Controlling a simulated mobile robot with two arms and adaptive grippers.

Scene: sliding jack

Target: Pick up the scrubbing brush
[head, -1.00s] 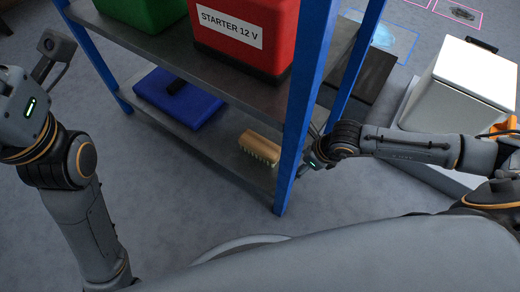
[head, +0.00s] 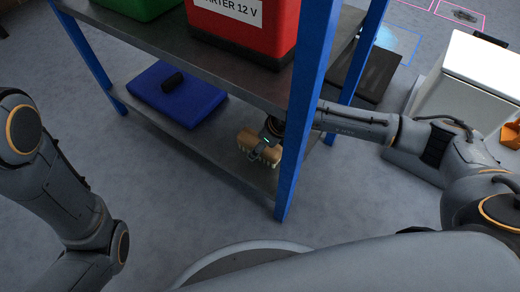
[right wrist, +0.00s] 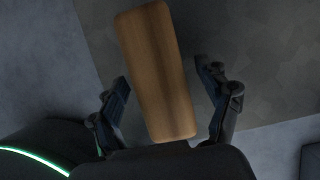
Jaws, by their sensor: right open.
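The scrubbing brush (head: 247,139) has a wooden back and pale bristles and lies on the lower shelf (head: 222,141) near its right front corner. My right gripper (head: 262,152) is at the brush beside the blue front post and hides part of it. In the right wrist view the brush's wooden back (right wrist: 158,70) lies between the two spread fingers of my right gripper (right wrist: 165,82), with a visible gap on each side. The bristles are hidden there. My left arm is at the left of the head view, but its gripper is out of the picture.
The blue front post (head: 298,130) stands right beside my right forearm. A blue case (head: 178,95) with a black handle lies further left on the lower shelf. The upper shelf (head: 200,55) holds a red starter box (head: 245,30) and a green box (head: 135,6).

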